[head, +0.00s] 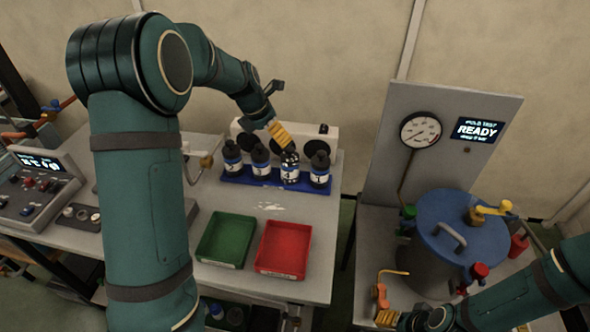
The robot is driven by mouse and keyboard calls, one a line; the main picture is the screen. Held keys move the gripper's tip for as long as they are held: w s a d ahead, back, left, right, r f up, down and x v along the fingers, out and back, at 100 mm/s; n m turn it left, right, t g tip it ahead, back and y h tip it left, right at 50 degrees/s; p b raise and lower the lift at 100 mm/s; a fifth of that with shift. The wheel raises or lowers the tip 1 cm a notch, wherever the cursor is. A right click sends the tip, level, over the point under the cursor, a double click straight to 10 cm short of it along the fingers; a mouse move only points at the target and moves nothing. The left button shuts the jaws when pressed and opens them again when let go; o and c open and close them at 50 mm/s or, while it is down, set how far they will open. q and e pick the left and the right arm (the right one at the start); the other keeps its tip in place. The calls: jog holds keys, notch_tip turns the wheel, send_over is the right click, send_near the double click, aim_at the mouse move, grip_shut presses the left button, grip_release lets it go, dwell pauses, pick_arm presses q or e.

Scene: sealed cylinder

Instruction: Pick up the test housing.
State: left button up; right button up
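Nothing in the head view is clearly marked as the test housing. Several dark bottles with white-and-blue labels stand in a blue rack (262,182) on the left bench. My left gripper (284,143), with yellow finger pads, points down just above the third bottle (290,174). I cannot tell whether it touches the bottle's top or how far its fingers are apart. My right gripper (388,318) is low at the bottom edge, beside a small orange tool (381,295) with a thin bent rod. Its fingers are partly cut off by the frame.
A green tray (226,238) and a red tray (284,249) lie at the bench's front. On the right stand a grey vessel with a blue lid (462,222) and a panel with a gauge (421,130) and a READY display (477,130). A gap separates the benches.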

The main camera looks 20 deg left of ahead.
aim_at(288, 157)
pick_arm(q)
jog(key=b+x, duration=0.2)
jog(key=x, duration=0.7)
jog(key=shift+w+a+f, duration=0.1)
jog(key=shift+w, duration=0.05)
jog(key=shift+w+f, duration=0.2)
jog(key=shift+f, duration=0.35)
jog(key=b+x, duration=0.1)
jog(key=x, duration=0.4)
jog(key=shift+w+b, duration=0.1)
jog(key=shift+b, duration=0.2)
jog(key=shift+r, duration=0.15)
jog(key=c, duration=1.4)
pick_arm(e)
notch_tip(288, 157, down, 4)
jog(key=shift+a+f, duration=0.15)
jog(key=shift+f, duration=0.05)
